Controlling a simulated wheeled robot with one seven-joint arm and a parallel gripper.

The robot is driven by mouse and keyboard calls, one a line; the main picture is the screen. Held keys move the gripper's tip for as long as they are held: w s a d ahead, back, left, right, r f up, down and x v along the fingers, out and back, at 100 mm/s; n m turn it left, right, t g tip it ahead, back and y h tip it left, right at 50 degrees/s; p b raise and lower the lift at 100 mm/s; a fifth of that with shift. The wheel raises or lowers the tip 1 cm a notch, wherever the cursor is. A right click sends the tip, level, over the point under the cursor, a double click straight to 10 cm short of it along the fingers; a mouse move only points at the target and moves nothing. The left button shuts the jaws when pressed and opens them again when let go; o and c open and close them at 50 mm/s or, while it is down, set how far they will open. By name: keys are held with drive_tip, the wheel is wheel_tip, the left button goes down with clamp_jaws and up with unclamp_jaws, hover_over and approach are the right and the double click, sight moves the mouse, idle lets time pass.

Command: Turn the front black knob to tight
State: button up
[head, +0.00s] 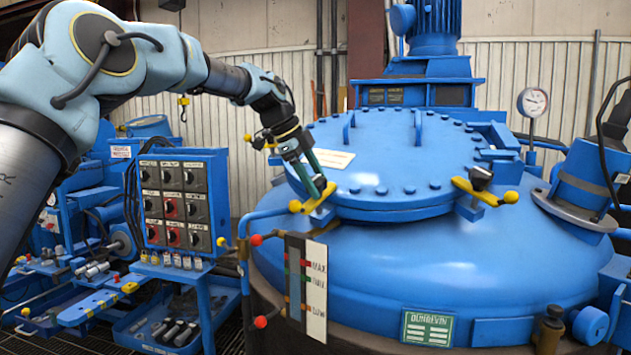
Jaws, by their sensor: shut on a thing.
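The blue furnace lid (385,165) carries clamps with yellow-tipped bars and black knobs around its rim. My gripper (318,185) reaches down from the upper left to the clamp at the lid's front left edge. It is shut on the black knob there, which the fingers mostly hide. The yellow bar (325,197) of this clamp shows just around and below the fingertips. A second black knob (480,176) stands uncovered on the clamp at the right front of the lid. How tight either knob is cannot be told.
A level gauge (316,290) with red-tipped handles stands below my gripper. A control box (182,205) with several black and red switches is at the left. A pressure gauge (532,102) and a blue motor (434,25) are behind. The lid's middle is clear.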

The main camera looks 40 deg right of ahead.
drive_tip(key=o, duration=1.4)
drive_tip(key=shift+c, duration=0.2)
drive_tip(key=shift+r, duration=0.1)
drive_tip(key=b+v, duration=0.1)
drive_tip(key=v, duration=0.9)
drive_tip(key=shift+a+r+b, duration=0.15)
drive_tip(key=shift+r+b, duration=0.15)
drive_tip(key=shift+w+f, duration=0.1)
